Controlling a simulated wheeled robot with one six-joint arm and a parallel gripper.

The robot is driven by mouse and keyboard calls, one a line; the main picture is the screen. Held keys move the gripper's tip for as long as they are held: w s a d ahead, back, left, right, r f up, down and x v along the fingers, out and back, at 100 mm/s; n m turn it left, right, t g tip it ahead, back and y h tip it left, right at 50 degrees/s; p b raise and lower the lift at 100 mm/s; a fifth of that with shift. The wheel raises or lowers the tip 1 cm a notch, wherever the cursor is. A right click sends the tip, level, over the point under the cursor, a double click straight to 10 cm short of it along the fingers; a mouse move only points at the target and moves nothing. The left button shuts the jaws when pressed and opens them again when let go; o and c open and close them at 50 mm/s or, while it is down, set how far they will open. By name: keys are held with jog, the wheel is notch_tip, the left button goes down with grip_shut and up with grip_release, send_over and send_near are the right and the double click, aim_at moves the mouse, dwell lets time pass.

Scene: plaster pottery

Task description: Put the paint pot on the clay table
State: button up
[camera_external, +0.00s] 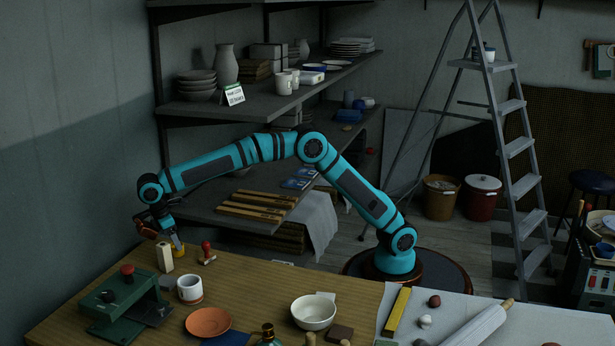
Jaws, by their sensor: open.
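My gripper (174,238) is open and points down at the far left edge of the wooden table (260,290). A small yellow thing (179,250) shows right at its fingertips, partly hidden by them; it may be the paint pot, but it is too small and dark to be sure. I cannot tell whether the fingers touch it. A cream upright block (164,257) stands just left of it, and a red-knobbed stamp (207,254) stands to its right. The table's right part has a pale cover (460,306) with clay-like lumps. I cannot tell for certain which surface is the clay table.
A green press (126,306), white mug (190,289), orange dish (208,322) and white bowl (313,312) stand on the table. A yellow bar (397,312) and rolling pin (478,325) lie right. Loaded shelves (250,105) rise behind my arm; a stepladder (510,140) stands right.

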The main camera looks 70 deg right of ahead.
jog(key=v, duration=0.8)
jog(key=shift+r, duration=0.35)
jog(key=shift+o, duration=0.4)
